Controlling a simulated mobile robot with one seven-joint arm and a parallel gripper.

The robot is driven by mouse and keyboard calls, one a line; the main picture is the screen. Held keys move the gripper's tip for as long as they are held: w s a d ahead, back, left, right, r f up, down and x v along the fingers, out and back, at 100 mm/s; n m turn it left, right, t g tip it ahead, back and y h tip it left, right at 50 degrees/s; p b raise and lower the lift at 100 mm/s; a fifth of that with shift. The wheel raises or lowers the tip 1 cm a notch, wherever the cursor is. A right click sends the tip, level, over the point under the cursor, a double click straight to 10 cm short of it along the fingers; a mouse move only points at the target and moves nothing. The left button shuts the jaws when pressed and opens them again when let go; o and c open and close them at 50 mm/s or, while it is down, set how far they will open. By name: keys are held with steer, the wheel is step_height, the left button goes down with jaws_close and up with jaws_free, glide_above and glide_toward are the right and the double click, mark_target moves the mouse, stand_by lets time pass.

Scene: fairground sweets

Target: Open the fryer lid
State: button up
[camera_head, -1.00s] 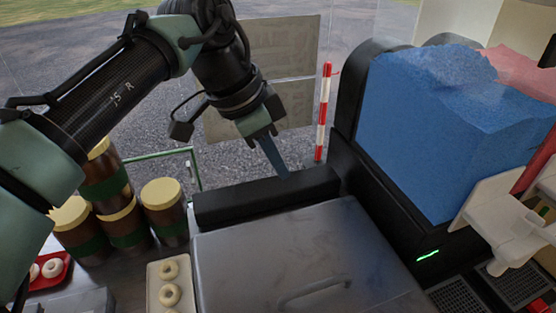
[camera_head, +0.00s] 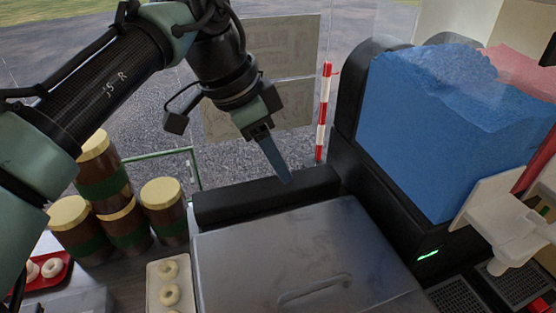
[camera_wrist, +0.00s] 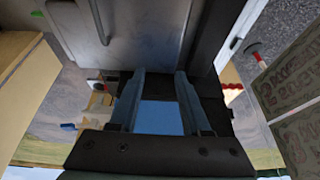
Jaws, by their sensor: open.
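The fryer lid (camera_head: 290,245) is a flat grey metal panel in the lower middle of the head view, lying shut. Its bar handle (camera_head: 315,289) is near the front edge. A black housing (camera_head: 265,197) runs along the lid's back edge. My gripper (camera_head: 285,178) is above this housing, pointing down and away from the handle. In the wrist view my gripper (camera_wrist: 160,75) is open, with two blue-grey fingers apart and nothing between them. The lid (camera_wrist: 125,30) and handle (camera_wrist: 99,20) also show at the top of that view.
A slush machine with a blue tank (camera_head: 440,130) stands right of the fryer. Brown jars (camera_head: 120,215) with yellow lids stand left. A tray of doughnuts (camera_head: 168,285) is beside the lid's left edge. A red-white post (camera_head: 322,110) is behind.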

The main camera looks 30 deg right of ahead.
steer(key=b+v, duration=0.1)
steer(key=v, duration=1.1)
steer(key=shift+d, duration=0.1)
